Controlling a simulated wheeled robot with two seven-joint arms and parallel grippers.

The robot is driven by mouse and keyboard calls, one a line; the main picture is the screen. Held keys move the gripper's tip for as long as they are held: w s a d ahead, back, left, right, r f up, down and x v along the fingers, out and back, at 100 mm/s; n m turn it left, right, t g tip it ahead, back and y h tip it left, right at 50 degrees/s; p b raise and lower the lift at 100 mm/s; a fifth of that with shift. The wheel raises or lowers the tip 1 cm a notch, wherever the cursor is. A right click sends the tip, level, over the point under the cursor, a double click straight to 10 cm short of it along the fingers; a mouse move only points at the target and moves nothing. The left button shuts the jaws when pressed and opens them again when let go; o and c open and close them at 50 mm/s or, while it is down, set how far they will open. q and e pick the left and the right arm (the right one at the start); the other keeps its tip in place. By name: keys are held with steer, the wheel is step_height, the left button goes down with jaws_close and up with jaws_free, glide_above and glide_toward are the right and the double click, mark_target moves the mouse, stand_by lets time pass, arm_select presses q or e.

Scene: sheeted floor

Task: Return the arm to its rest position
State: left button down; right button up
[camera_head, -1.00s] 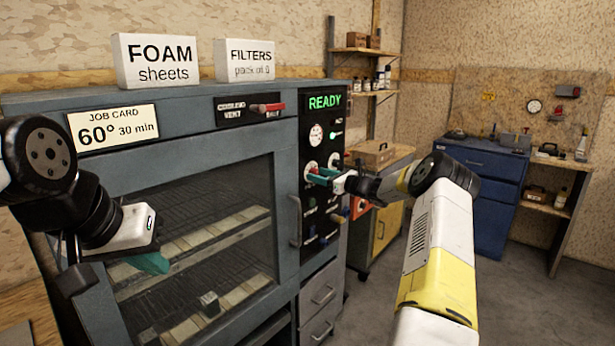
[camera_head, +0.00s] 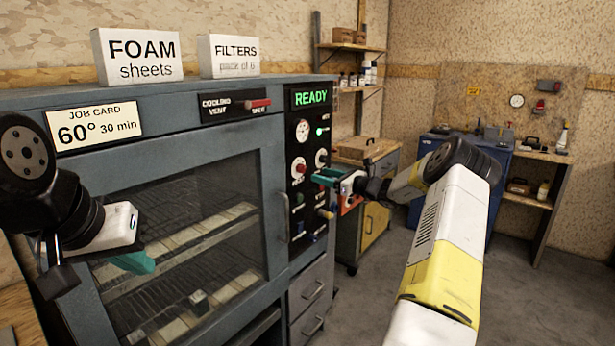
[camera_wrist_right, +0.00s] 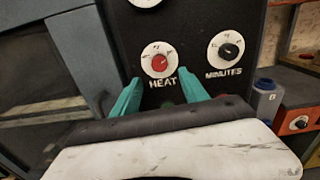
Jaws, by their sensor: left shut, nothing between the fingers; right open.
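My right gripper (camera_head: 328,175) is open in front of the oven's control panel (camera_head: 310,220), its teal fingers apart with nothing between them. In the right wrist view the fingertips (camera_wrist_right: 168,88) stand below the red HEAT knob (camera_wrist_right: 159,64), apart from it as far as I can tell. The MINUTES knob (camera_wrist_right: 228,50) is up to the right. My left gripper (camera_head: 138,262) is shut and empty in front of the glass oven door (camera_head: 190,215). The door is closed.
A green READY display (camera_head: 311,97) is lit on the panel. FOAM sheets (camera_head: 138,56) and FILTERS (camera_head: 229,56) boxes stand on the oven top. A wooden box (camera_head: 360,150) sits on a cabinet to the right. Open floor (camera_head: 400,255) lies beyond my right arm.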

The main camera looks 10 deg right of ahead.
steer(key=s+a+r+n+g+h, duration=0.1)
steer(key=s+a+r+n+g, duration=0.3)
steer(key=s+a+n, duration=0.5)
steer(key=s+a+r+n+g+h, duration=0.1)
steer(key=s+a+r+n+g, duration=0.45)
steer(key=s+a, duration=0.5)
steer(key=s+d+n+t+h, duration=0.1)
steer(key=s+d+n+h, duration=0.2)
steer(key=s+n, duration=1.1)
steer(key=s+h, duration=0.3)
steer(key=s, duration=1.2)
steer(key=shift+s+d+f+h, duration=0.2)
steer(key=shift+s+f+h, duration=0.1)
steer(key=shift+h, duration=0.1)
steer(key=shift+t, duration=0.25)
